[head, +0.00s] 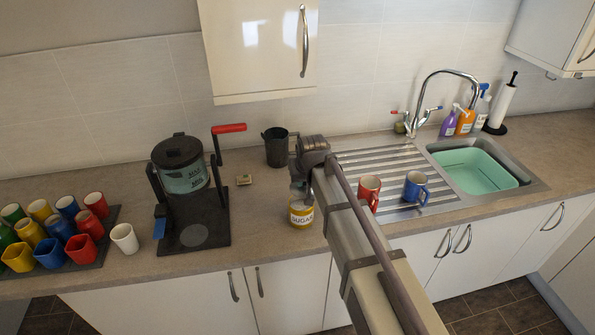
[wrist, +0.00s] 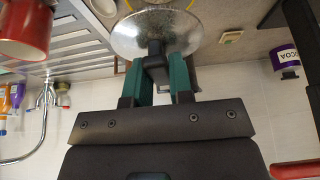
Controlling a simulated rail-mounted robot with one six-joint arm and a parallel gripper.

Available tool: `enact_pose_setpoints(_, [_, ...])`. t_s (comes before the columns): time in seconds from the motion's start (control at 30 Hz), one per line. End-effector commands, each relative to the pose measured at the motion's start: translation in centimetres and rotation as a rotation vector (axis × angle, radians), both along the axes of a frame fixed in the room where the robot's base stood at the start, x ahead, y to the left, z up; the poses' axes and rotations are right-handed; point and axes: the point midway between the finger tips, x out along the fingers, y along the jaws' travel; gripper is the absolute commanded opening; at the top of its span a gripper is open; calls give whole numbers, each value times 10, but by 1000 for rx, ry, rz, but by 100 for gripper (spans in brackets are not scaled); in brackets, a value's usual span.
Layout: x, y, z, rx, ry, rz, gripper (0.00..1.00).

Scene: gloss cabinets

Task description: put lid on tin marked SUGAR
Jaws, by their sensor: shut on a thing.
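The tin marked SUGAR (head: 301,216), with a yellow label, stands on the worktop left of the draining board. My gripper (head: 299,183) is above it in the head view, partly hidden by my wrist. In the wrist view, my gripper's teal fingers (wrist: 156,62) are shut on the dark knob of a round, shiny steel lid (wrist: 155,22). A bit of yellow shows past the lid at the top edge. The lid is at or just over the tin's mouth; I cannot tell whether they touch.
A red mug (head: 369,191) and a blue mug (head: 416,187) stand on the draining board to the right. A dark tin (head: 276,148), marked COCOA in the wrist view (wrist: 285,58), stands behind. A coffee machine (head: 184,200) and several cups are left.

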Motion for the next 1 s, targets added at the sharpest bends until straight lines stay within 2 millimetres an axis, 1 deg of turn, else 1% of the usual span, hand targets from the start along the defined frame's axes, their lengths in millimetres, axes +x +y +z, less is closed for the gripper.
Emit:
enact_pose_setpoints(0.37, [0,0,-2,6,2,-17,0])
enact_pose_setpoints(0.47, [0,0,-8,6,2,-17,0])
enact_pose_setpoints(0.8, [0,0,-43,6,2,-17,0])
enact_pose_setpoints(0.9, [0,0,-48,6,2,-17,0])
enact_pose_setpoints(1.0, [0,0,-48,6,2,-17,0])
